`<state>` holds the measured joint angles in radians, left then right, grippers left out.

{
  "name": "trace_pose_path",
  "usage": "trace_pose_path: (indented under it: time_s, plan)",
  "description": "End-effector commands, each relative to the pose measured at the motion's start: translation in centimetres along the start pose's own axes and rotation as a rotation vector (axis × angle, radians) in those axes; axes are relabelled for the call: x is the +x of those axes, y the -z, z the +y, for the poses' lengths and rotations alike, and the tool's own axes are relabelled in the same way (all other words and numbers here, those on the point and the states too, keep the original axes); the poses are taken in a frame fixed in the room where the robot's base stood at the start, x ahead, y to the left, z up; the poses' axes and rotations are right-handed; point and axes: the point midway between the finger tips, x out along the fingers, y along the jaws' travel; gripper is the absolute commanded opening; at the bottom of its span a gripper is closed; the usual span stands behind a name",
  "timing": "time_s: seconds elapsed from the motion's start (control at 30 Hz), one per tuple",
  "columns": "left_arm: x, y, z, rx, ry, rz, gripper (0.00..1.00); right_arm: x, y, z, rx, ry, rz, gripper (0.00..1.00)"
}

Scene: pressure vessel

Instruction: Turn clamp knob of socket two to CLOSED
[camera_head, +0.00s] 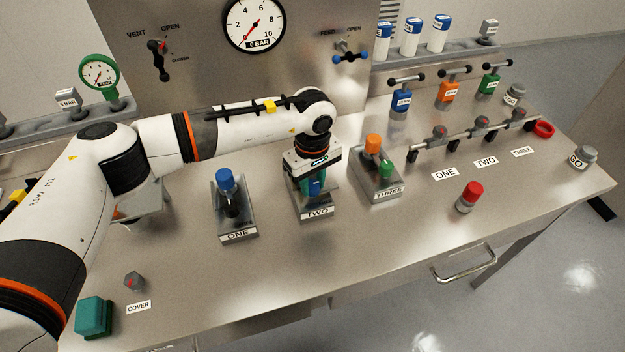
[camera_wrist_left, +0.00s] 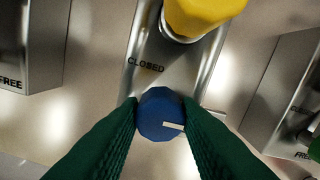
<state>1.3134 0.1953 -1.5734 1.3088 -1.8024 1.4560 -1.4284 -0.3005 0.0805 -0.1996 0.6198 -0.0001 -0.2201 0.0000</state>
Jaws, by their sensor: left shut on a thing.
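Socket two (camera_head: 318,210), a metal block labelled TWO, stands mid-table in the head view, between sockets one and three. My left gripper (camera_head: 313,182) is over it, pointing down and hiding most of it. In the left wrist view its green fingers are shut on the blue clamp knob (camera_wrist_left: 158,108), one on each side. The knob's white pointer line is toward the right, slightly down. The CLOSED label (camera_wrist_left: 146,66) lies above and left of the knob, away from the line. A yellow-topped item (camera_wrist_left: 203,14) sits in the socket beyond it. My right gripper is not in view.
Socket one (camera_head: 236,220) with a blue-topped item stands left. Socket three (camera_head: 382,186) with an orange-topped item and green knob stands close right. A gauge (camera_head: 254,22) is on the back panel. A red button (camera_head: 469,196) stands further right. The front table strip is mostly clear.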

Motion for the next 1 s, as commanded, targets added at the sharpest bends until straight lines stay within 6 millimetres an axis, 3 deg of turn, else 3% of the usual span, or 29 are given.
trace_pose_path:
  time_s: [0.37, 1.0]
  plan:
    - [0.5, 0.0, 0.0, -0.182, 0.002, -0.001, 0.07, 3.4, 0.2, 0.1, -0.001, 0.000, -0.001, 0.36]
    - [0.4, -0.1, -0.1, -0.783, 0.003, 0.000, 0.07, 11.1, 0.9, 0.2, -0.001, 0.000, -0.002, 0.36]
